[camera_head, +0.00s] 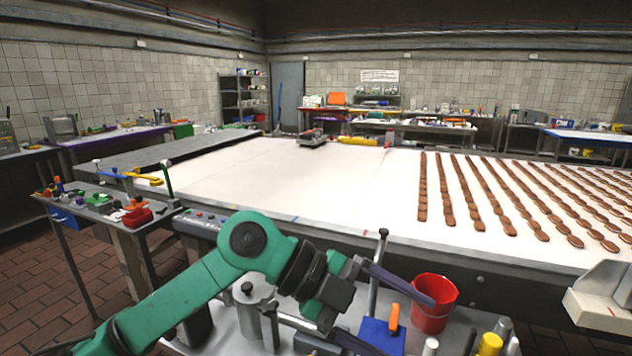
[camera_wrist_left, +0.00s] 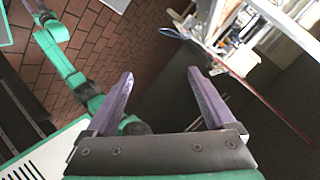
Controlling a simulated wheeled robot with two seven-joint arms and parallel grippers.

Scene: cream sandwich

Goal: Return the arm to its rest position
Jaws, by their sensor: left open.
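My left arm, green with dark joints, reaches in from the lower left of the head view. My left gripper (camera_head: 408,328) has purple-grey fingers, spread apart, in front of the conveyor's near side. One finger passes close to the red bucket (camera_head: 433,305) in the picture; whether they touch I cannot tell. In the left wrist view the two fingers of the gripper (camera_wrist_left: 161,75) stand wide apart with nothing between them. A green arm link (camera_wrist_left: 72,80) shows at the left of that view. My right gripper is not seen.
A wide white conveyor (camera_head: 290,185) carries rows of brown biscuits (camera_head: 448,205) on its right part. A cart below holds the bucket, a blue box (camera_head: 380,338) and yellow and white bottles. A tool table (camera_head: 95,205) stands left. Brick floor (camera_head: 45,275) is open at lower left.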

